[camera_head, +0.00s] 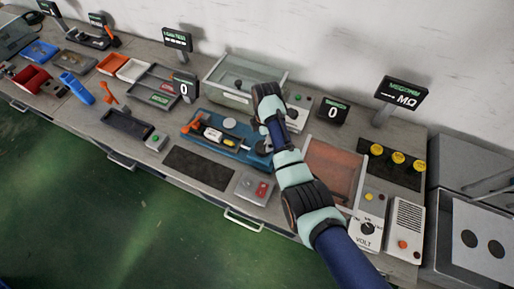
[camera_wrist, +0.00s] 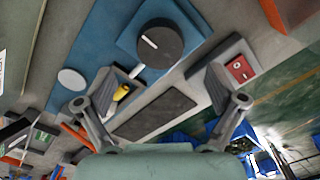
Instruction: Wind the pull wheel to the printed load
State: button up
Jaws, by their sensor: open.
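The pull wheel (camera_wrist: 158,42), a dark round knob with a white pointer mark, sits on a blue plate in the wrist view. In the head view the blue fixture (camera_head: 203,137) lies mid-bench, and my arm hides much of its right end. A yellow-and-black piece (camera_head: 212,134) lies along the fixture; its yellow part (camera_wrist: 122,92) shows by my left finger. My gripper (camera_wrist: 163,80) is open and empty, its fingers spread, with the wheel beyond the fingertips and apart from them. A display (camera_head: 183,88) behind the fixture reads 0. I cannot read any printed load.
A dark mat (camera_head: 199,168) and a grey box with a red button (camera_head: 255,188) lie in front of the fixture. A clear-walled tank (camera_head: 232,97) stands behind it. A reddish-brown panel (camera_head: 333,172) and a VOLT dial box (camera_head: 366,232) are to the right. Another display (camera_head: 333,111) reads 0.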

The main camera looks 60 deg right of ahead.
aim_at(263, 146)
notch_tip(263, 146, down, 7)
jog(key=shift+r+b, duration=0.15)
jog(key=shift+b, duration=0.65)
jog(key=c, duration=1.2)
jog(key=shift+o, duration=0.2)
